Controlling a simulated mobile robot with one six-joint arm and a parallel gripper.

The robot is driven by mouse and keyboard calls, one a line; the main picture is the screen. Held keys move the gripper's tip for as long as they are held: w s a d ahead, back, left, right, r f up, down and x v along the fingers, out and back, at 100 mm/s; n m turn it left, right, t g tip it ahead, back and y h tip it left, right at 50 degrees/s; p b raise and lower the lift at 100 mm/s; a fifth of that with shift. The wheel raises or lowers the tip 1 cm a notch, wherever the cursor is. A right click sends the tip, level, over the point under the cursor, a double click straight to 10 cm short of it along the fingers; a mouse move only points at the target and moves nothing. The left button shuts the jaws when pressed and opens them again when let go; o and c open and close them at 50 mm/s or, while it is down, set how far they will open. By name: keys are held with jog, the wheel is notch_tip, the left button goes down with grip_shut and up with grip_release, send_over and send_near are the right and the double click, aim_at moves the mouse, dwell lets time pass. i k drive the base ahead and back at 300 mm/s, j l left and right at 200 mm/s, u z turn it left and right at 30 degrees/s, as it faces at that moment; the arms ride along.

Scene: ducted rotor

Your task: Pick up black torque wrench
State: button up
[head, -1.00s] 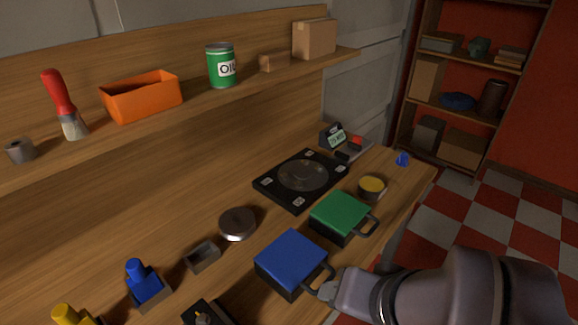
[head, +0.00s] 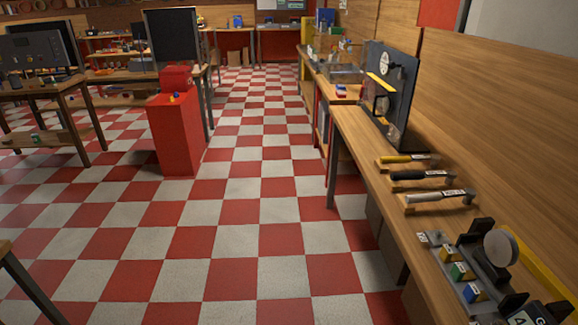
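The black torque wrench (head: 421,176) lies on the wooden bench at the right of the head view. It is the middle one of three similar tools, with its dark handle toward the bench's front edge. A yellow-handled tool (head: 403,160) lies behind it, and a pale grey-handled tool (head: 436,196) lies in front of it. All three have labels and point roughly left to right. My gripper is out of view, so I cannot see what it holds.
The bench (head: 376,190) runs along the right wall. A dark upright panel (head: 400,90) stands beyond the tools, and a fixture with small coloured blocks (head: 462,271) is nearer. A red cabinet (head: 176,130) stands left. The checkered floor (head: 235,220) between is clear.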

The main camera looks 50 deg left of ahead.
aim_at(450, 175)
jog(key=u, duration=0.75)
jog(key=i+j+z, duration=0.25)
jog(key=i+j, duration=0.8)
jog(key=i, duration=0.2)
jog(key=i+j+z, duration=0.2)
jog(key=i+j, duration=1)
jog(key=j, duration=0.1)
